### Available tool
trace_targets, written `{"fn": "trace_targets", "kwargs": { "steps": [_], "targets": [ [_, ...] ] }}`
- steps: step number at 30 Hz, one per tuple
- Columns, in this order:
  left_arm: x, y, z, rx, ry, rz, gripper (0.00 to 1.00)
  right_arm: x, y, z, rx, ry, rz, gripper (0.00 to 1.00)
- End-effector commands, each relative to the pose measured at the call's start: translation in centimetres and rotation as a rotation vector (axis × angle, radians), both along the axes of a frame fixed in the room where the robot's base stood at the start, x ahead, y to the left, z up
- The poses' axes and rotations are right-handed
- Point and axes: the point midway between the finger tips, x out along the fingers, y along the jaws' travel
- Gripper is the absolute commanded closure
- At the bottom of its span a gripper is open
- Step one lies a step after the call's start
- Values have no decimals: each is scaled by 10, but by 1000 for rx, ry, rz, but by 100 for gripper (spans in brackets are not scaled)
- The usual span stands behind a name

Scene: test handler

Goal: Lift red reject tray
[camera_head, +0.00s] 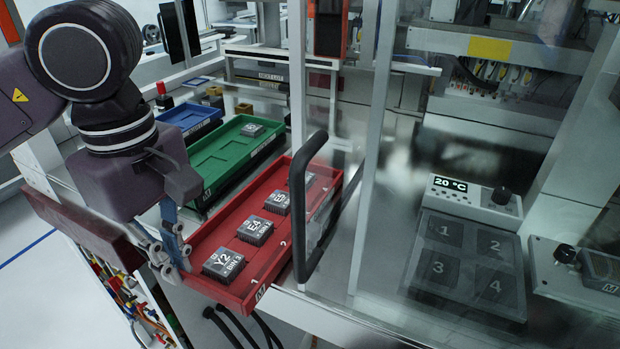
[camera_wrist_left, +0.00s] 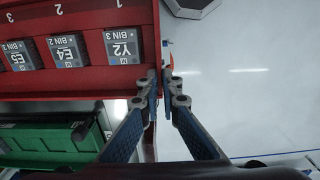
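The red reject tray (camera_head: 203,240) lies at the centre of the head view, its long side running away from me. It holds several dark chips in a row, among them Y2 (camera_head: 224,265), E4 (camera_head: 255,231) and E5 (camera_head: 278,203). My left gripper (camera_head: 172,258) is at the tray's near left end. In the left wrist view the gripper's blue fingers (camera_wrist_left: 165,88) stand on both sides of the tray's red end wall (camera_wrist_left: 148,20) and appear closed on it, with a narrow gap between the tips. Whether the tray is off its support is unclear. My right gripper does not show.
A green tray (camera_head: 216,160) with one chip and a blue tray (camera_head: 190,118) stand behind the red one. A clear door with a black handle (camera_head: 299,210) is close on the right. Beyond it is a numbered plate (camera_head: 466,262). Open floor (camera_head: 35,290) is at left.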

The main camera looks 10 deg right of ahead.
Motion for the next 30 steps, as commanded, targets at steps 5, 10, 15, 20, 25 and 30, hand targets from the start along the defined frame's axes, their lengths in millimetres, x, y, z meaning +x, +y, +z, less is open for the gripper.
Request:
{"fn": "trace_targets", "kwargs": {
  "steps": [5,10,15,20,25,30],
  "targets": [
    [0,0,1,-1,-2,0,100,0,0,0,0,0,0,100],
    [0,0,0,-1,-2,0,100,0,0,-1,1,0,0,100],
    [0,0,-4,-1,-1,0,100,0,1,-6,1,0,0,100],
    [0,0,-4,0,-1,0,100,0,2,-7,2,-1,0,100],
    [0,0,-4,1,-1,0,91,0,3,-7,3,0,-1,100],
    [0,0,-4,1,-1,0,75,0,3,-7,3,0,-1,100]
  ]
}}
